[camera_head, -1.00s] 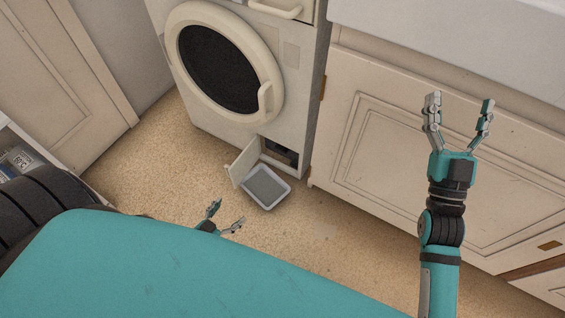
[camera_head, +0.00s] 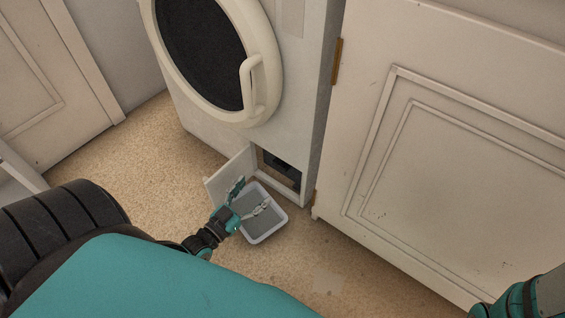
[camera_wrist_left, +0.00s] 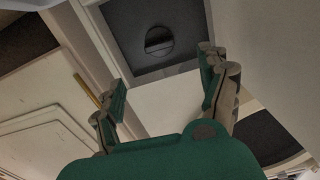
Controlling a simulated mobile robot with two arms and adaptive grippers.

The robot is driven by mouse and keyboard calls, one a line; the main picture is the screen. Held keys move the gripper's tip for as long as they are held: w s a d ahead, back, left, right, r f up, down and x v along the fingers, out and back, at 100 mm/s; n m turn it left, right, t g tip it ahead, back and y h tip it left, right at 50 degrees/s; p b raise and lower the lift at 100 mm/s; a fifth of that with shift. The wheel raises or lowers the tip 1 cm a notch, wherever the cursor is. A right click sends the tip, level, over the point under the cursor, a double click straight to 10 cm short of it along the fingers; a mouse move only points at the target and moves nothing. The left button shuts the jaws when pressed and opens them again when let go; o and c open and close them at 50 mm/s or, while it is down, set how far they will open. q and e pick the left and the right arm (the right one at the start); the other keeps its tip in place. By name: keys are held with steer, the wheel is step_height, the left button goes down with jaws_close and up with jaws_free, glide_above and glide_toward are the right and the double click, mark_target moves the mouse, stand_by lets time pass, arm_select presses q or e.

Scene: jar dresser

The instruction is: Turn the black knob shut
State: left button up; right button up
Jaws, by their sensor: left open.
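The black knob (camera_wrist_left: 159,41) is a round dark disc with a raised grip bar across it, set in a dark recess behind the low hatch of the white washing machine (camera_head: 205,125). In the head view the recess (camera_head: 281,169) shows dark and the knob is not clear. My left gripper (camera_head: 252,193) is open and empty, above the tray in front of the hatch. In the left wrist view its fingers (camera_wrist_left: 163,70) stand spread on either side, short of the knob and apart from it. My right gripper is out of view.
The open hatch flap (camera_head: 230,173) stands out left of the recess. A white-rimmed grey tray (camera_head: 283,217) lies on the floor below it. A cream cabinet (camera_head: 365,130) rises close on the right. Speckled floor (camera_head: 130,160) is free to the left.

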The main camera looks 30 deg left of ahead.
mark_target(279, 167)
arm_select(q)
steer(key=w+b, duration=0.2)
steer(key=w, duration=0.2)
steer(key=w+b, duration=0.1)
steer(key=w, duration=0.3)
steer(key=w+d+b, duration=0.1)
steer(key=w+b, duration=0.1)
steer(key=w, duration=0.2)
steer(key=shift+f+b, duration=0.2)
steer(key=shift+b, duration=0.15)
steer(key=shift+w+r, duration=0.15)
steer(key=shift+w, duration=0.55)
steer(key=shift+c, duration=0.3)
